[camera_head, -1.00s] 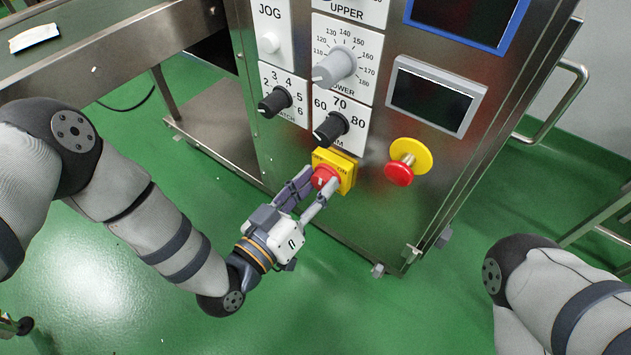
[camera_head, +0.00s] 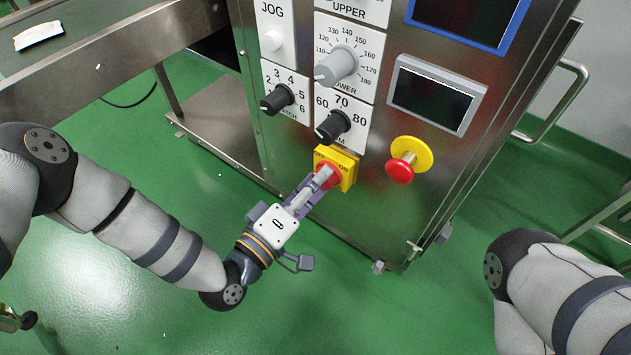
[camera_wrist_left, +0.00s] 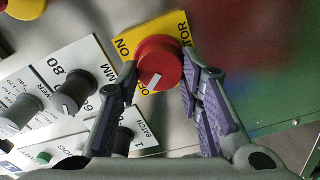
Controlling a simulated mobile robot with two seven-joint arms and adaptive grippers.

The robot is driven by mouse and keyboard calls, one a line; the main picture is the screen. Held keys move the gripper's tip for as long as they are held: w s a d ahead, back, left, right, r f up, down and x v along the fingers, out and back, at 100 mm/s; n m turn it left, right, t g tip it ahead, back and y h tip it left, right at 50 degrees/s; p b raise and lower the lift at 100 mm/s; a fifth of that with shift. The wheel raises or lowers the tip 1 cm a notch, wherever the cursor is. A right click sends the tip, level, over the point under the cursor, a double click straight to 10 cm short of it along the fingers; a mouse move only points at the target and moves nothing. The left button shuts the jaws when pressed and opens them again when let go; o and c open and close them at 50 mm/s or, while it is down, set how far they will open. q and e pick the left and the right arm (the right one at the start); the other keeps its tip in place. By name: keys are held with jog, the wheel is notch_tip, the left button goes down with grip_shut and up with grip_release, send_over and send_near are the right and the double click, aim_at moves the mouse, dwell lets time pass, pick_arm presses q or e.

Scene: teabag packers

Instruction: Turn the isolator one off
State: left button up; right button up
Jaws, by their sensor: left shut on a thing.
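The isolator is a red rotary knob (camera_head: 320,172) on a yellow plate (camera_head: 349,176) marked OFF and ON, low on the steel panel. In the left wrist view the red knob (camera_wrist_left: 160,62) sits between my two fingers, and its white mark points toward the OFF lettering on the yellow plate (camera_wrist_left: 127,44). My left gripper (camera_head: 318,184) is shut on the knob, rolled so that one finger lies over the other in the head view; it also shows in the left wrist view (camera_wrist_left: 160,85). My right arm enters at lower right; its gripper is out of view.
A red mushroom button (camera_head: 400,171) on a yellow disc is right of the isolator. Two black dials (camera_head: 277,98) (camera_head: 332,126) and a grey dial (camera_head: 337,65) sit above. A small screen (camera_head: 432,97) is at upper right. Green floor is clear below.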

pick_arm(q)
jog(key=shift+n, duration=0.6)
jog(key=o, duration=1.2)
jog(key=shift+c, duration=0.2)
jog(key=v, duration=1.2)
